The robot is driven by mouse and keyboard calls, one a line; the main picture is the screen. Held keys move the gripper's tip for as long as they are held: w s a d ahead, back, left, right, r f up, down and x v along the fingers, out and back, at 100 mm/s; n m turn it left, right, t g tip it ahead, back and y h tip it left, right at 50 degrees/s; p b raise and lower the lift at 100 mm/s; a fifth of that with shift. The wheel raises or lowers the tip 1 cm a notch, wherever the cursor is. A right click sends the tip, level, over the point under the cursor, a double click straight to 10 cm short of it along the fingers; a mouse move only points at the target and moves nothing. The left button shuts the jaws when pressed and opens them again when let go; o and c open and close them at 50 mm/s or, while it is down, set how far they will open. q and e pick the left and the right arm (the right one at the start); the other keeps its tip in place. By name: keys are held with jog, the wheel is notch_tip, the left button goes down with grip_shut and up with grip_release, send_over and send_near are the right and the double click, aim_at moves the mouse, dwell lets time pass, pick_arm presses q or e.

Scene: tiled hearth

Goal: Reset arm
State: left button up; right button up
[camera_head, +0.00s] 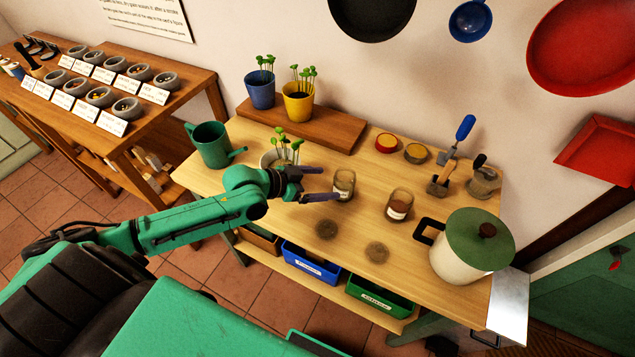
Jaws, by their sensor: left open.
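My left arm, green and black, reaches in from the left over the wooden table (290,224). My left gripper (322,184) is open, its two dark fingers apart and pointing right. A glass jar with a label (344,184) stands at or just beyond the fingertips. I cannot tell whether the fingers touch it. Nothing is seen held. A second glass jar (399,205) with dark contents stands to the right, clear of the gripper. A pot with seedlings (276,158) is partly hidden behind the gripper's wrist. My right gripper is not in view.
A green watering can (211,146) stands at the table's left end. Blue (261,92) and yellow (297,105) seedling pots stand on a raised board (338,131). A lidded white pot (455,262), hand tools and two dark soil patches occupy the right half. A side table (128,135) holds several bowls.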

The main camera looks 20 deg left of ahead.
pick_arm(q)
jog(key=shift+v, duration=0.8)
jog(key=shift+g+y, duration=0.7)
jog(key=shift+g, duration=0.2)
jog(key=s+d+f, duration=0.1)
jog(key=s+d, duration=0.2)
jog(key=s+d+f, duration=0.1)
jog(key=shift+s+d+f, duration=0.3)
jog(key=shift+s, duration=0.05)
jog(key=s+a+f+n+g+y, duration=0.2)
jog(key=s+a+n+g+y, duration=0.3)
jog(key=s+a, duration=0.55)
jog(key=s+d+f+y+b, duration=0.1)
jog(key=s+f, duration=0.1)
jog(key=f, duration=0.9)
jog(key=s+d+f, duration=0.1)
jog(key=f, duration=1)
jog(key=s+a+f+g+b, duration=0.1)
jog(key=s+a+f, duration=0.2)
jog(key=s+f, duration=1.4)
jog(key=shift+s+n+y, duration=0.3)
